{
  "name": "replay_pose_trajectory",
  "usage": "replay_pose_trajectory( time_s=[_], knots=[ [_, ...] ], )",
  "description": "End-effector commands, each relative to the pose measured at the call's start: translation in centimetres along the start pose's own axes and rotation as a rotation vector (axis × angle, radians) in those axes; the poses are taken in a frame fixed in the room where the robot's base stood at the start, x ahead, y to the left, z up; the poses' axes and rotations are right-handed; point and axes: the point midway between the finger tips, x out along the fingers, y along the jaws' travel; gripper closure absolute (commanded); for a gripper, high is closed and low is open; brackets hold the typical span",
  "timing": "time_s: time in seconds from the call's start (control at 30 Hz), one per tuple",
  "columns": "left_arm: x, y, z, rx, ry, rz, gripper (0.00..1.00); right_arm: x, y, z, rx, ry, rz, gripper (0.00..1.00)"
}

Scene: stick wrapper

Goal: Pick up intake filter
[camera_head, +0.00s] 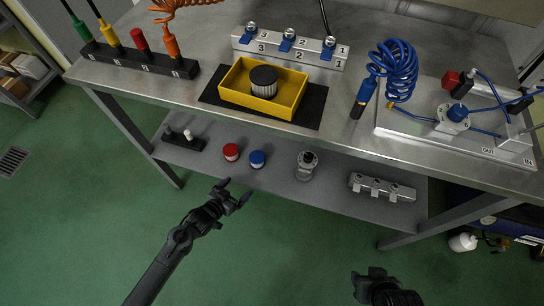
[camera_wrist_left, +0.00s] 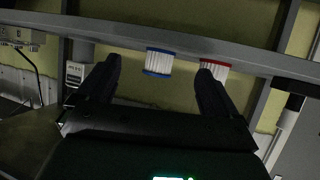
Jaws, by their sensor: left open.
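No label marks one thing as the intake filter. A pleated filter with a black top (camera_head: 264,80) stands upright in a yellow tray (camera_head: 236,95) on the tabletop. A red-topped filter (camera_head: 231,152) and a blue-topped filter (camera_head: 257,158) stand side by side on the lower shelf. In the left wrist view, the blue-rimmed filter (camera_wrist_left: 158,62) shows between the fingertips and the red-rimmed one (camera_wrist_left: 215,70) is partly behind the right finger. My left gripper (camera_head: 235,190) is open and empty, in front of the lower shelf. My right gripper (camera_head: 376,273) is at the bottom right; its fingers are unclear.
The lower shelf also holds a black holder (camera_head: 178,142), a clear jar (camera_head: 307,166) and a metal block with fittings (camera_head: 382,187). The table's front edge (camera_head: 300,132) overhangs the shelf. A coiled blue hose (camera_head: 395,70) lies at right. Open floor is in front.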

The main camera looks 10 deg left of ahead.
Motion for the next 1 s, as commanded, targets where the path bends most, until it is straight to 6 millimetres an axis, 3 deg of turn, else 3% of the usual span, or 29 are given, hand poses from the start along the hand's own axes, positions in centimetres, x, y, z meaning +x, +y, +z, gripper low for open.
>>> replay_pose_trajectory(
  time_s=[0.1, 0.3, 0.6, 1.0],
  knots=[
    [0.0, -0.9, -3.3, 0.017, 0.021, -0.007, 0.07, -1.7, 0.2, -0.6, -0.004, 0.0, 0.004, 0.57],
    [0.9, -1.6, -6.4, 0.031, 0.053, -0.012, 0.07, -2.2, 0.5, -0.8, -0.012, 0.002, 0.013, 0.57],
    [5.0, -1.7, -6.7, 0.032, 0.058, -0.014, 0.07, 0.0, 0.4, -0.1, -0.01, 0.002, 0.012, 0.57],
    [7.6, -1.3, -6.4, 0.031, 0.057, -0.012, 0.07, 1.8, 0.1, 0.5, -0.003, 0.002, 0.004, 0.57]
  ],
)
